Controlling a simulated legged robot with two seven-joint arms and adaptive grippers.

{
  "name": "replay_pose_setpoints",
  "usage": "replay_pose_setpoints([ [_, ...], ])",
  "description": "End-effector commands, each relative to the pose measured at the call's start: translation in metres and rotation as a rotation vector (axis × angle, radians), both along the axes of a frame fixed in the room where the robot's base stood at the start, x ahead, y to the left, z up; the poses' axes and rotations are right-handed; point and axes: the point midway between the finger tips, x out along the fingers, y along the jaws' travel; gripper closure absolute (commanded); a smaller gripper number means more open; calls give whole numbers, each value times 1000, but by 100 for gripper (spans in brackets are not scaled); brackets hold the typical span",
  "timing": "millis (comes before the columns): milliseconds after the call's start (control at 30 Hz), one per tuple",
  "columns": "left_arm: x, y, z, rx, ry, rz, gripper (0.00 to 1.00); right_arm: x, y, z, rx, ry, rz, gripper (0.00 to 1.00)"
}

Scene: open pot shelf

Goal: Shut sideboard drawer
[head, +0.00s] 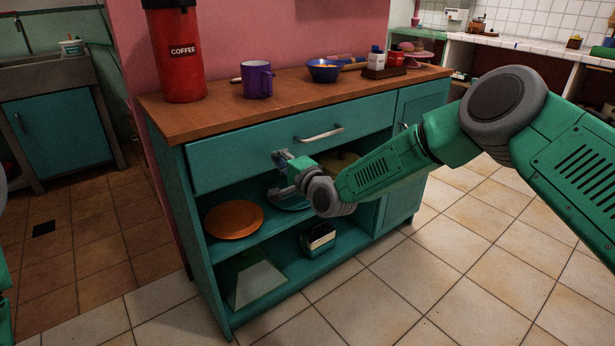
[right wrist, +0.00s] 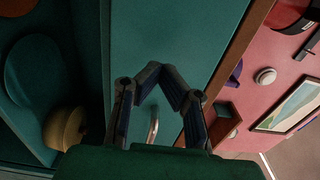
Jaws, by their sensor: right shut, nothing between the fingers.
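The teal sideboard (head: 165,160) has one wide drawer (head: 235,160) under its wooden top, with a pale metal handle (head: 320,134). The drawer front looks nearly flush with the cabinet; I cannot tell whether a small gap remains. My right gripper (head: 281,157) is shut and empty at the drawer front's lower edge, left of and below the handle. In the right wrist view its fingertips (right wrist: 159,72) meet in front of the drawer front (right wrist: 182,35), and the handle (right wrist: 153,128) shows between the fingers. Contact is unclear. My left gripper is out of view.
On the top stand a red coffee canister (head: 182,60), a purple mug (head: 257,80) and a blue bowl (head: 324,70). Open shelves below hold an orange plate (head: 234,220) and a dark box-like item (head: 318,238). The tiled floor (head: 400,290) in front is clear.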

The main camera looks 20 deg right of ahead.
Motion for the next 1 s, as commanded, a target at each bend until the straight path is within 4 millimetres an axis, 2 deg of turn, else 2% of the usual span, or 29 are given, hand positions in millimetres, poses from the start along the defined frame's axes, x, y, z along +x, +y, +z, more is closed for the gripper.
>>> replay_pose_setpoints([
  [433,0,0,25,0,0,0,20,-69,-24,2,-9,5,0,100],
  [700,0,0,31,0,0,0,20,-95,-38,-6,-15,15,5,100],
  [767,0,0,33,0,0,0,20,-105,-33,-17,-53,42,19,100],
  [867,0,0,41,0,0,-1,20,-137,-20,-48,-181,124,66,100],
  [967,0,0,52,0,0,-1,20,-191,-12,-93,-379,243,152,100],
  [1000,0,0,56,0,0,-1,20,-216,-13,-110,-468,293,192,100],
])
